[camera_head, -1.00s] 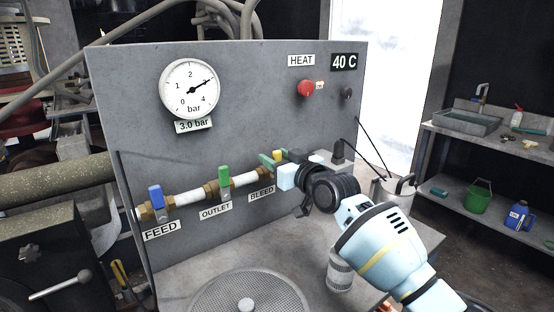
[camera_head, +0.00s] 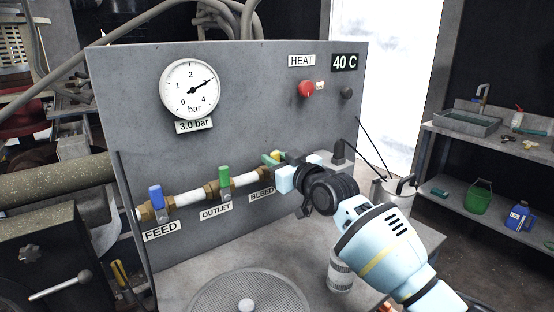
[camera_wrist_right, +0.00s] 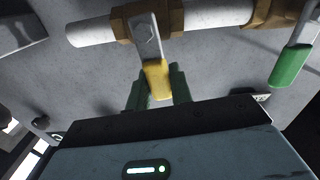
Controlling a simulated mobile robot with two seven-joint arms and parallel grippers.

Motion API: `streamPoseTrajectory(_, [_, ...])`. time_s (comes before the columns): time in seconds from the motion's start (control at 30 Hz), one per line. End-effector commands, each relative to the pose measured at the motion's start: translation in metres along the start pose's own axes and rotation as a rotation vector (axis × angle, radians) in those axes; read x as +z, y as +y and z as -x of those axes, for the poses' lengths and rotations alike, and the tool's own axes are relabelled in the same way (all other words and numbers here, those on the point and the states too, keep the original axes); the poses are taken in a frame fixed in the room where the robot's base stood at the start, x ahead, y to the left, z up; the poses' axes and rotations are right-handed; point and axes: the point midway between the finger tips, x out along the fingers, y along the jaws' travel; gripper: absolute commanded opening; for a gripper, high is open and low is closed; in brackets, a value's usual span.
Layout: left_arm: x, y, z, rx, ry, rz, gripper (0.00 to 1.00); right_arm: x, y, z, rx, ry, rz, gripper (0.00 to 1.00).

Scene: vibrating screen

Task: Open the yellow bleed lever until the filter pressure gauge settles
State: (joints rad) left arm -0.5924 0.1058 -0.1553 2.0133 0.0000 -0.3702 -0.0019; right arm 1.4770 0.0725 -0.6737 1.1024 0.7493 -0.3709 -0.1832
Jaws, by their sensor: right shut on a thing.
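My left gripper is out of view.
A blue FEED lever (camera_head: 156,196) and a green OUTLET lever (camera_head: 224,178) stand upright on the same pipe. A red HEAT knob (camera_head: 305,88) sits above. A round sieve (camera_head: 246,292) and a metal can (camera_head: 341,272) are on the bench below.

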Motion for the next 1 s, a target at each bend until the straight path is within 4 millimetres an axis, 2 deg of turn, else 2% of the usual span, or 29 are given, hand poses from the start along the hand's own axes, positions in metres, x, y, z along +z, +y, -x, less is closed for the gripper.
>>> streamPoseTrajectory(0.6, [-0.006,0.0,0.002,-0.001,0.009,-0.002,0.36,0.005,-0.022,0.0,0.0,-0.001,0.425,0.0])
streamPoseTrajectory(1.0, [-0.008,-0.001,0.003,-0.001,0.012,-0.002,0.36,0.008,-0.027,0.0,0.0,-0.002,0.523,0.0])
